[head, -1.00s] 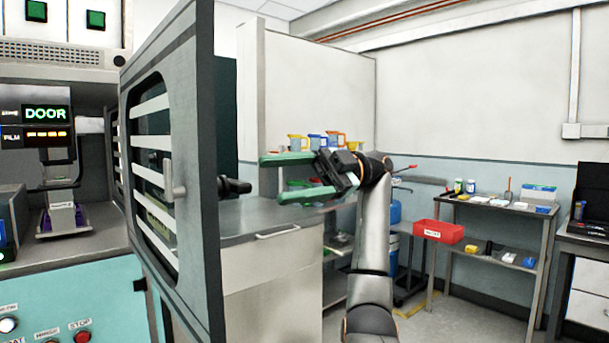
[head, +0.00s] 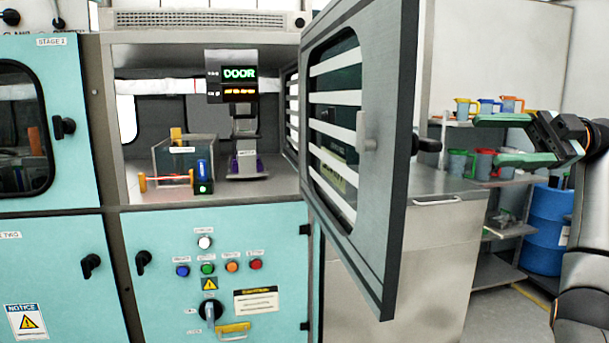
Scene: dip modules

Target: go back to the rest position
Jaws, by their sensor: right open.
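My right gripper (head: 486,138) is at the right of the head view, its green fingers spread apart and pointing left. Nothing is between the fingers. It is raised in front of the shelf of coloured jugs and to the right of the open cabinet door (head: 400,160), apart from the door's handle. My right arm comes up from the lower right edge. My left gripper is not in the view.
The teal machine (head: 150,290) has an open chamber with a glass-walled box (head: 183,158) and a display reading DOOR (head: 239,73). The door stands swung out toward me. A steel counter (head: 440,190) and a blue drum (head: 547,228) stand at right.

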